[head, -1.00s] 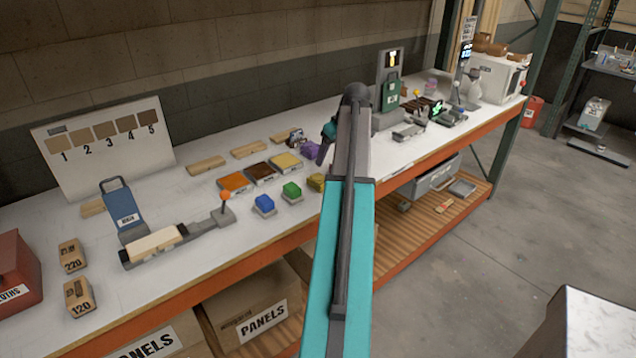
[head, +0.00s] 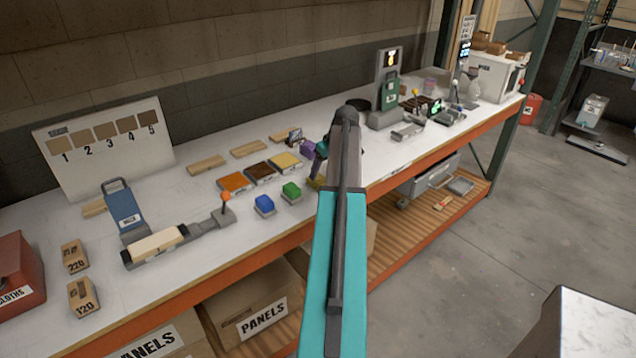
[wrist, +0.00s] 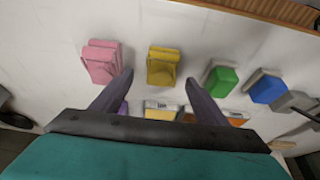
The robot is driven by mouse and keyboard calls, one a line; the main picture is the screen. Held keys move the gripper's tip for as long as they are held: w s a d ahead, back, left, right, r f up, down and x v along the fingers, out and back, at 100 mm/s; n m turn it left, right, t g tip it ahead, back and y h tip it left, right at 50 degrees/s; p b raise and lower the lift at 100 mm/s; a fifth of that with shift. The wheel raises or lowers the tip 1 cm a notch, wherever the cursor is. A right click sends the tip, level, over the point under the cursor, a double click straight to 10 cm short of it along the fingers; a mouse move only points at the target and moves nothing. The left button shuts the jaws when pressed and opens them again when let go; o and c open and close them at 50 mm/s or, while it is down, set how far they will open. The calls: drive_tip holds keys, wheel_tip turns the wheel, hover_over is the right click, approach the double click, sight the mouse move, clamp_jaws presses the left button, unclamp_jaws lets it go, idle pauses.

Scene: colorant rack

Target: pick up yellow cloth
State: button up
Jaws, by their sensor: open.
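The yellow cloth (wrist: 162,66) is a folded block on a pale holder on the white bench. In the wrist view it lies just beyond and between my fingertips. In the head view only a sliver of the yellow cloth (head: 315,184) shows, the rest hidden behind my arm and gripper. My gripper (wrist: 158,82) is open and empty, its two dark fingers spread to either side of the cloth's near end. I cannot tell its height above the bench. In the head view my gripper (head: 316,165) is partly hidden by my arm.
A pink cloth (wrist: 101,62) is left of the yellow one in the wrist view; a green cloth (wrist: 222,80) and a blue cloth (wrist: 267,88) are to its right. A purple cloth (head: 307,148) and colored tiles (head: 260,173) lie behind. Bare bench surrounds the cloths.

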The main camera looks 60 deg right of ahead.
sight(319, 178)
drive_tip(key=shift+w+f, duration=0.1)
drive_tip(key=shift+w+p+x, duration=0.25)
drive_tip(key=shift+p+x, duration=0.75)
drive_tip(key=shift+x, duration=0.15)
drive_tip(key=shift+p+x, duration=0.4)
drive_tip(key=shift+x, duration=0.85)
drive_tip(key=shift+s, duration=0.1)
drive_tip(key=c, duration=1.1)
drive_tip(key=shift+c, duration=0.2)
drive_tip(key=shift+r+b, duration=1.05)
drive_tip(key=shift+r, duration=0.55)
drive_tip(key=s+a+r+b, duration=0.1)
drive_tip(key=s+a+b, duration=0.4)
drive_tip(key=s+a, duration=0.5)
drive_tip(key=shift+s+a+r, duration=0.2)
drive_tip(key=shift+s+r, duration=0.15)
drive_tip(key=shift+s, duration=0.8)
